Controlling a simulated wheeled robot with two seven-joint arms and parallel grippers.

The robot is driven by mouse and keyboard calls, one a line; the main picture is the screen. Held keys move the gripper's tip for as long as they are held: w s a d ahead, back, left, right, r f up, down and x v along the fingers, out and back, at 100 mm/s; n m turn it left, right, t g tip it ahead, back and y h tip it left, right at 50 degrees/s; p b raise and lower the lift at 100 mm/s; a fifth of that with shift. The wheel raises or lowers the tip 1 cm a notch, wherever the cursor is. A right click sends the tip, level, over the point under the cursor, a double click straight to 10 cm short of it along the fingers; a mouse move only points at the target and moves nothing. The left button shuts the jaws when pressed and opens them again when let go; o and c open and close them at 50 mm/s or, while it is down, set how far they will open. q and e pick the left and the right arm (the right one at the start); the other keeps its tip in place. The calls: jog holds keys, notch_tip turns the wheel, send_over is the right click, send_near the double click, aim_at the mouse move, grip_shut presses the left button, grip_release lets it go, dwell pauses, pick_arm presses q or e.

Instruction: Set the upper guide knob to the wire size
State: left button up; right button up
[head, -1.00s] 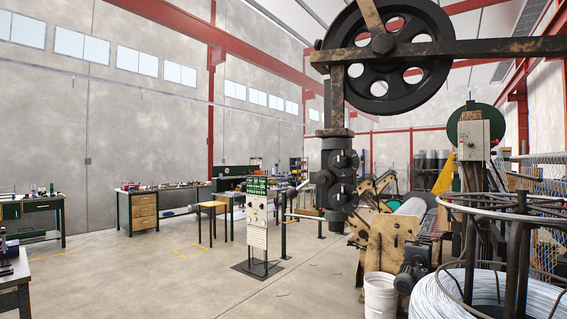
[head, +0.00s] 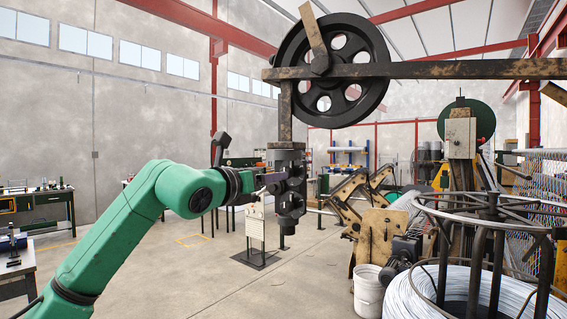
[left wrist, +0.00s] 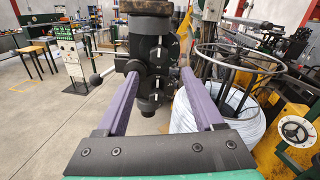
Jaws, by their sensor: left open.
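The dark guide block (head: 287,153) hangs below the big black wheel, with round knobs on its face. The upper guide knob (head: 296,171) sits above a similar lower knob (head: 293,203). In the left wrist view, the upper knob (left wrist: 160,49) and lower knob (left wrist: 157,84) carry small white marks, too small to read. My left gripper (head: 270,187) reaches the block from the left. In the left wrist view its purple fingers (left wrist: 160,74) are wide apart, with the block beyond and between them. I cannot tell whether they touch it. My right gripper is out of view.
The black wheel (head: 332,62) and its steel beam (head: 450,70) are overhead. A wire coil (head: 470,292) under a ringed stand is at the right. A white bucket (head: 367,290) stands below. Floor at left is open.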

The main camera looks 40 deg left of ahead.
pick_arm(q)
jog(key=w+a+p, duration=0.1)
jog(key=w+p, duration=0.2)
jog(key=w, duration=0.4)
jog(key=shift+a+p, duration=0.25)
jog(key=shift+p, duration=0.15)
jog(key=shift+s+r, duration=0.1)
jog(key=c, duration=0.8)
grip_shut()
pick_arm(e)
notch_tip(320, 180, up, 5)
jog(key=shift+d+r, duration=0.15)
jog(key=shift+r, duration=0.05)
